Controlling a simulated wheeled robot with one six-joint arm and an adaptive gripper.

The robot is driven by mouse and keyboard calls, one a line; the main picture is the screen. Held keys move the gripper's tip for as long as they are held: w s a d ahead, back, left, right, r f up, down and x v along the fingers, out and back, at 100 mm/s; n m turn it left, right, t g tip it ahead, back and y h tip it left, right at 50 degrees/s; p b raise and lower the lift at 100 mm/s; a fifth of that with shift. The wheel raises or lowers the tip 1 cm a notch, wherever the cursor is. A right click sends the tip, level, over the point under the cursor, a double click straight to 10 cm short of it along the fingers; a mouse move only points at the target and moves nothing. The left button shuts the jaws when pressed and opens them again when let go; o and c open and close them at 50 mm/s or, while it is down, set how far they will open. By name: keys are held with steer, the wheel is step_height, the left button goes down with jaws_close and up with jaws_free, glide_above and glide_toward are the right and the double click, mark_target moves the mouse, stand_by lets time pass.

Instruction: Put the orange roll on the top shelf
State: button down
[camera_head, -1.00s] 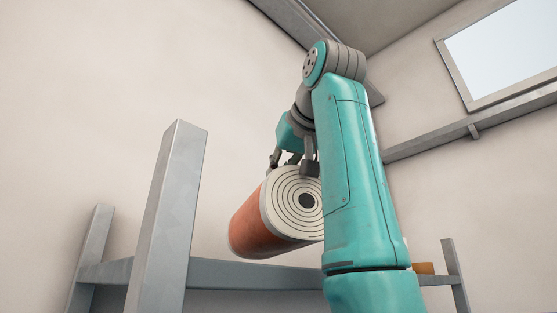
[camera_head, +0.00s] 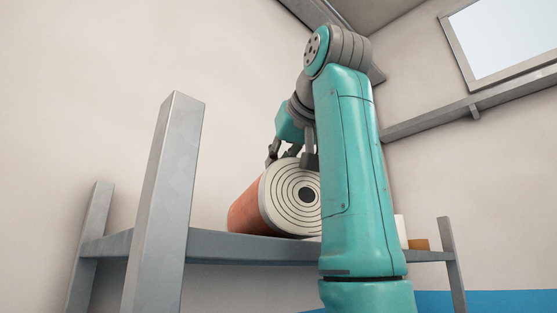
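The orange roll (camera_head: 247,212) lies on its side with its white spiral end (camera_head: 289,197) facing me. Its lower edge is level with the front beam of the grey shelf (camera_head: 225,246) and partly hidden behind it. I cannot tell whether the roll rests on the shelf surface. My gripper (camera_head: 291,160) is at the top of the roll, with its fingers over the upper part, and it appears shut on it. My arm hides the right edge of the roll.
A grey shelf post (camera_head: 165,200) stands close on the left. A white item (camera_head: 401,230) and a small orange-brown item (camera_head: 419,244) sit on the shelf right of my arm. A blue area (camera_head: 480,300) lies below right. The shelf's left part looks clear.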

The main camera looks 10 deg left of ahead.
steer(key=shift+f, duration=0.45)
steer(key=c, duration=1.1)
jaws_free()
steer(key=shift+f, duration=0.1)
steer(key=shift+r, duration=5.05)
